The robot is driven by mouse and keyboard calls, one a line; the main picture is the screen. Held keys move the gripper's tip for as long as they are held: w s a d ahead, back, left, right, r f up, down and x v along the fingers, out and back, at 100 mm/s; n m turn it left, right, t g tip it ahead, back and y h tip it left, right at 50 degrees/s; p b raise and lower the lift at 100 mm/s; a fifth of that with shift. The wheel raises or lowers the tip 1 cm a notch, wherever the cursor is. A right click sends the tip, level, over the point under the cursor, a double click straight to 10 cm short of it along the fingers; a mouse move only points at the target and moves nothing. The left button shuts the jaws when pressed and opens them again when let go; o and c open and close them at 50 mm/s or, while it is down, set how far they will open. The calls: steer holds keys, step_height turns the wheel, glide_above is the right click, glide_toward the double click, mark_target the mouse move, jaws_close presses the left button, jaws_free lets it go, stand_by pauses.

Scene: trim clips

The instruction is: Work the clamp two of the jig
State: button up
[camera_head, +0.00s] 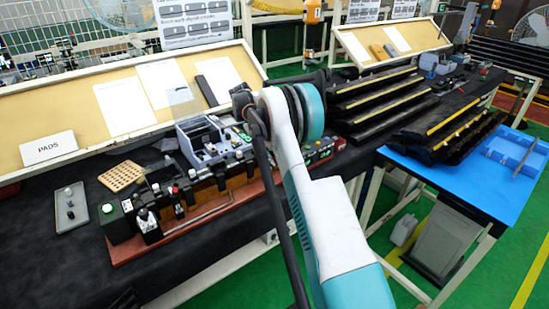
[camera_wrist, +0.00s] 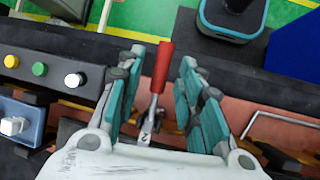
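In the wrist view, clamp two shows as a red lever handle (camera_wrist: 162,65) on a metal bracket marked "2" (camera_wrist: 146,137). The handle points up the picture and lies between the two fingers of my gripper (camera_wrist: 161,60). The teal-padded fingers are spread, with a visible gap on each side of the handle, nearer the left finger. In the head view, the jig (camera_head: 205,172) stands on a red-brown base on the black bench. My arm crosses in front of the jig's right part and hides my gripper and clamp two there.
A button box (camera_wrist: 40,70) with yellow, green and white buttons is left of my gripper in the wrist view. A bent metal rod (camera_wrist: 285,118) is at right. A dark teal-rimmed object (camera_wrist: 232,22) stands above. A perforated tan block (camera_head: 121,176) lies left of the jig.

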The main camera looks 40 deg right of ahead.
steer(key=v, duration=0.6)
steer(key=shift+w+r, duration=0.15)
steer(key=shift+r, duration=0.15)
steer(key=shift+a, duration=0.1)
